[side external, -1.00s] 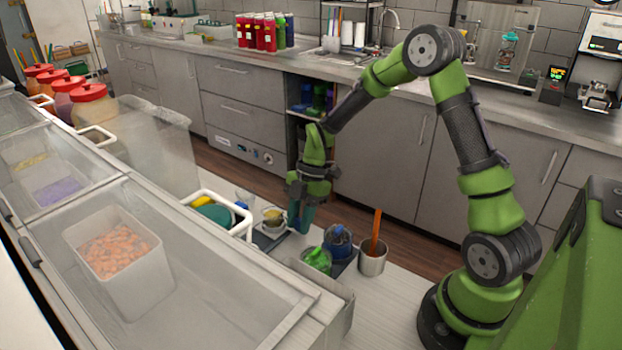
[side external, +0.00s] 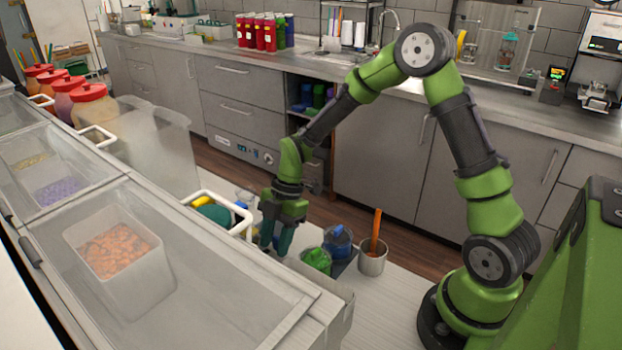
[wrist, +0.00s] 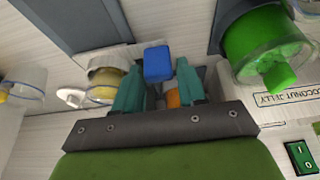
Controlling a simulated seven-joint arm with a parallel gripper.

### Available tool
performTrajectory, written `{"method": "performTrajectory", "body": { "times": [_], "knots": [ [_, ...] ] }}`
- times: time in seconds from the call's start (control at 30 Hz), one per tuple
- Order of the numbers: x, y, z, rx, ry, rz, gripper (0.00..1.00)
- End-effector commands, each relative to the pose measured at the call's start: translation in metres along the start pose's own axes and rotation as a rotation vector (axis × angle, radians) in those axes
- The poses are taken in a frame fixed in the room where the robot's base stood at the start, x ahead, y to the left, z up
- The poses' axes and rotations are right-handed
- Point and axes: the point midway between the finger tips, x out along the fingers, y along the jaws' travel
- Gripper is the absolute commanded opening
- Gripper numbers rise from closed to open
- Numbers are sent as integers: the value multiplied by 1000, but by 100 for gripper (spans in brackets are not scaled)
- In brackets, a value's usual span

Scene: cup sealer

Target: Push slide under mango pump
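My gripper (side external: 276,244) points down low over the pale counter, between the glass-topped cabinet and the blue-lidded container. In the wrist view its two teal fingers (wrist: 158,82) stand apart with a gap between them. A blue block (wrist: 158,63), possibly the slide's handle, lies at the fingertips; I cannot tell whether they touch it. A clear cup with yellowish contents (wrist: 104,86) stands just left of the fingers. An orange piece (wrist: 172,98) shows between the fingers. I cannot clearly identify the mango pump. In the side view my gripper hides most of the slide area.
A green container (wrist: 265,45) stands right of my gripper, near a coconut jelly label. A blue-lidded container (side external: 338,240) and a metal cup with an orange handle (side external: 372,262) are right of it. The glass-topped cabinet (side external: 195,215) with a white handle is close on the left.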

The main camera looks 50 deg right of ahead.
Motion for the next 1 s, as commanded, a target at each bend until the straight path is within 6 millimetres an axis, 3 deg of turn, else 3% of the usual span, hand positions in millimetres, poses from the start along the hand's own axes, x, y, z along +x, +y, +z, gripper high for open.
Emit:
{"method": "performTrajectory", "body": {
  "times": [0.17, 0.27, 0.7, 1.0],
  "knots": [
    [-6, 0, 2, 0, -3, 2, 40],
    [-19, 1, 2, 1, -3, 5, 40],
    [-123, 1, 1, 1, -3, 6, 40],
    [-164, 0, 0, -1, -1, 2, 40]
  ]
}}
